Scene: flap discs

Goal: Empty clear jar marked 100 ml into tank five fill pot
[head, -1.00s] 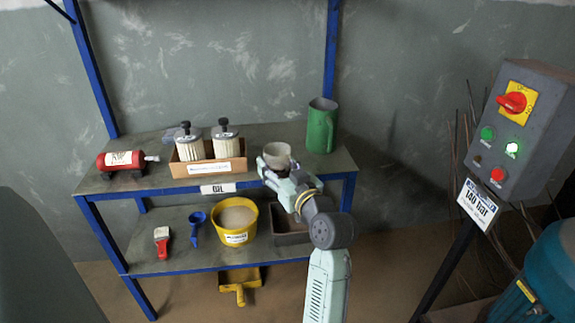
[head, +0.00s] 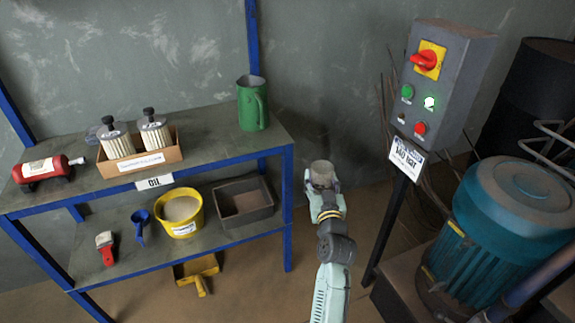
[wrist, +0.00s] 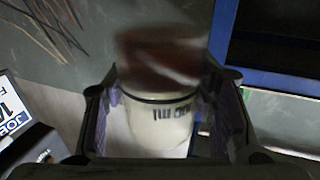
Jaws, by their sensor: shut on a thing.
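My gripper (head: 324,188) is shut on a small pale, see-through jar (head: 322,170), held in the air right of the shelf unit. In the wrist view the jar (wrist: 160,128) sits between both fingers, with dark print on its side that reads partly as "ml"; the number is not clear. A blurred brownish patch lies across the jar's top end, and I cannot tell what it is. I see no pot marked as tank five's fill pot in either view.
The blue-framed shelf unit (head: 288,215) at left carries a green jug (head: 252,105), a box of filters (head: 140,158), a yellow bucket (head: 182,222) and a dark tray (head: 243,202). A control box (head: 443,85) on a post and a teal motor (head: 515,215) stand at right.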

